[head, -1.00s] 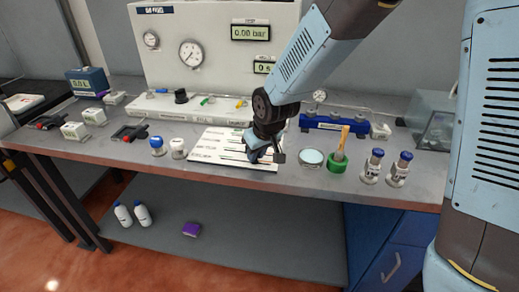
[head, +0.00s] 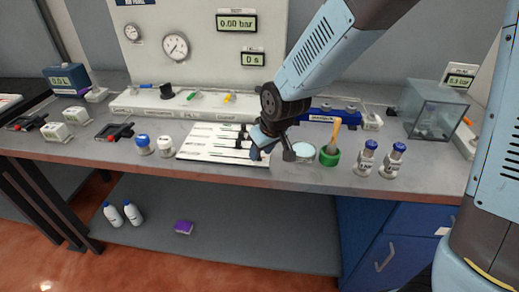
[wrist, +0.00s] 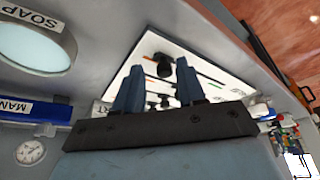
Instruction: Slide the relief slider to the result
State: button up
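The white slider board (head: 215,148) lies on the bench, with several dark slots and printed lines. My gripper (head: 272,150) hangs at the board's right edge in the head view, partly hiding that end. The board (wrist: 205,60) shows beyond the fingertips, with black slider knobs; the nearest clear knob (wrist: 164,66) appears in the gap between the fingers, seemingly farther off. I cannot read which slider is the relief one.
A round dish (head: 304,152), a green pot (head: 330,155) and two blue-capped vials (head: 366,158) stand right of my gripper. Two small jars (head: 143,144) stand left of the board. A gauge panel (head: 200,60) rises behind. The dish labelled SOAP (wrist: 35,45) shows in the wrist view.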

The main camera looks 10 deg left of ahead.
jog(key=shift+o, duration=0.3)
jog(key=shift+r, duration=0.1)
jog(key=shift+r, duration=0.2)
jog(key=v, duration=1.3)
jog(key=shift+s, duration=0.15)
